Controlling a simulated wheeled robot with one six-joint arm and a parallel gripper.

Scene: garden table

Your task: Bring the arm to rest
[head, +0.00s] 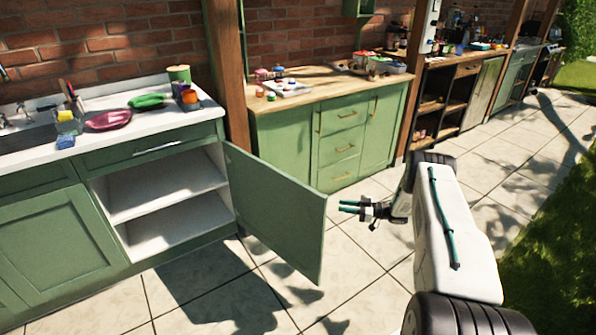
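My gripper (348,207) is right of the picture's middle, in the air over the paving and pointing left. Its two teal fingers show a narrow gap with nothing between them. My white arm stretches back from it to the lower right. The gripper is just right of the free edge of an open green cabinet door (275,208), and I see no contact between them.
The open cabinet (160,190) has bare white shelves. The white counter (180,118) above holds a sink, a pink dish (108,120) and a green dish (147,101). A wooden-topped green cabinet (340,140) stands behind my gripper. Paving (365,285) below is clear.

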